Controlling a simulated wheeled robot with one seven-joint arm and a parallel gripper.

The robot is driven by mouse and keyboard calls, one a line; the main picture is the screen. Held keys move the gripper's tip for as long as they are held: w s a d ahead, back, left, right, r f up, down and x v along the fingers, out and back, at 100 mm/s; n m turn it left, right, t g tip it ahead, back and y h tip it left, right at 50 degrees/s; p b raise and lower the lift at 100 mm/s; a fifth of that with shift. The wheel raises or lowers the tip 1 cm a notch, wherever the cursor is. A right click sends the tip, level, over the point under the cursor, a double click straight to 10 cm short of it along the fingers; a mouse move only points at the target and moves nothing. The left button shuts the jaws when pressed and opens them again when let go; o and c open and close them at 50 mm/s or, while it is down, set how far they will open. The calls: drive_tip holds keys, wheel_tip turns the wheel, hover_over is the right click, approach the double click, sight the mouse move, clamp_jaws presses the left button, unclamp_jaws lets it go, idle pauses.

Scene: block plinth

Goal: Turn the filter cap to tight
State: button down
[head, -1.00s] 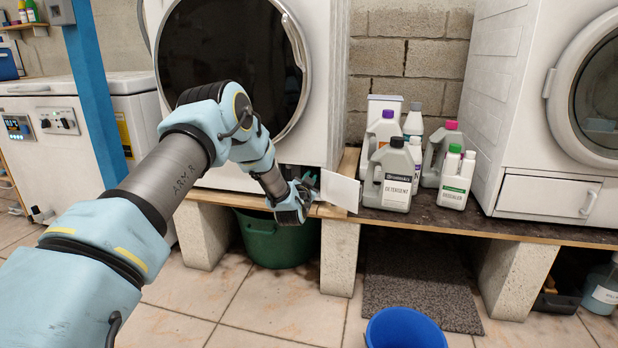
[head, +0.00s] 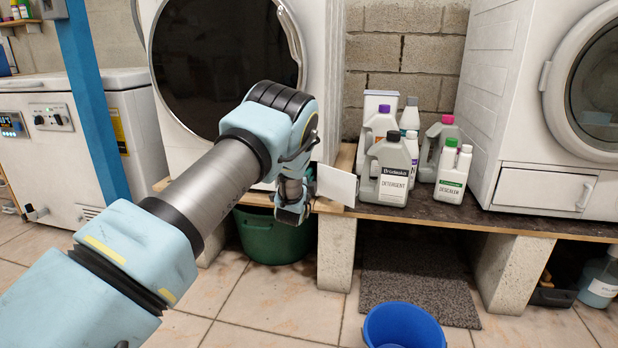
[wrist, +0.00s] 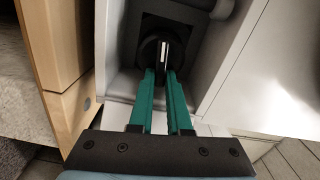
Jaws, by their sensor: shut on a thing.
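The filter cap (wrist: 154,50) is a dark round knob with a pale line on its grip bar. It sits inside a recess (wrist: 119,60) in the white washing machine. In the wrist view my gripper (wrist: 160,74) has its two green fingers shut on the cap's grip bar, with the pale line running nearly up and down. In the head view my gripper (head: 291,214) is low at the front of the left machine (head: 326,70), and my arm hides the cap. The small white flap (head: 336,185) stands open to its right.
The machine stands on a wooden plinth (head: 470,222) on concrete blocks. Detergent bottles (head: 394,170) stand right of the flap. A green tub (head: 262,240) is below my gripper, and a blue bucket (head: 404,328) is on the floor.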

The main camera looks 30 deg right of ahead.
drive_tip(key=shift+f+m, duration=0.15)
drive_tip(key=shift+m, duration=0.65)
drive_tip(key=c, duration=0.9)
unclamp_jaws()
drive_tip(key=shift+o, duration=0.2)
drive_tip(key=p+v, duration=0.2)
drive_tip(key=v, duration=0.8)
drive_tip(key=shift+s+a, duration=0.3)
